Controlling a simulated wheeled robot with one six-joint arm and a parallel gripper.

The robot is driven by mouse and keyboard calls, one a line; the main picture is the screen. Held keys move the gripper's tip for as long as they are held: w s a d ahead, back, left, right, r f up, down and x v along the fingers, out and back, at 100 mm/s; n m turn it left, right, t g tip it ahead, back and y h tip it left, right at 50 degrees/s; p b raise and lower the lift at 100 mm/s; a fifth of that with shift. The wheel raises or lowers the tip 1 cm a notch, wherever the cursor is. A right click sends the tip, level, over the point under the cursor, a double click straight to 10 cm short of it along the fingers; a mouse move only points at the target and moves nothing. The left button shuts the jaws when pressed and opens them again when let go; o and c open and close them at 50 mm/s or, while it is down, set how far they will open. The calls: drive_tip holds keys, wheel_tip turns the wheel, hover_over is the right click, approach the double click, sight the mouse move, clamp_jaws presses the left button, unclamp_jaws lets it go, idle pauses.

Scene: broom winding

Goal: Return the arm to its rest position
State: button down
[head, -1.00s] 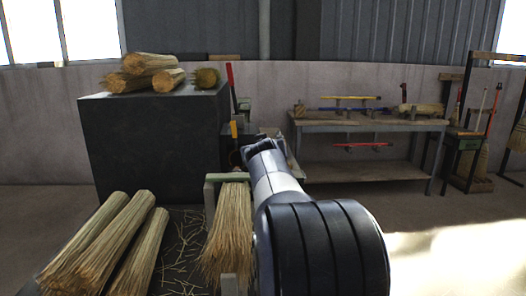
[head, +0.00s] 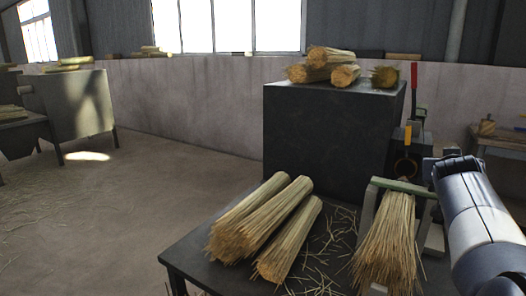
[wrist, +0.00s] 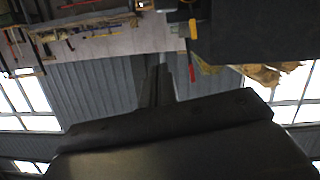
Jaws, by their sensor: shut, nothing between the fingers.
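My arm shows at the right edge of the head view, as a pale link (head: 482,215) with a dark end beside the straw bundle (head: 388,240) in the green-topped frame (head: 400,186). The fingers of my gripper are not clear in the head view.
Straw bundles (head: 262,217) and loose straw lie on the dark table (head: 190,255). More bundles (head: 322,63) lie on a dark block (head: 325,130). A workbench (head: 497,142) stands at the right.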

drive_tip(key=w+d+f+b, duration=0.2)
drive_tip(key=w+d+f, duration=0.2)
drive_tip(key=w+f, duration=0.2)
drive_tip(key=shift+x, duration=0.95)
drive_tip(key=shift+a, duration=0.2)
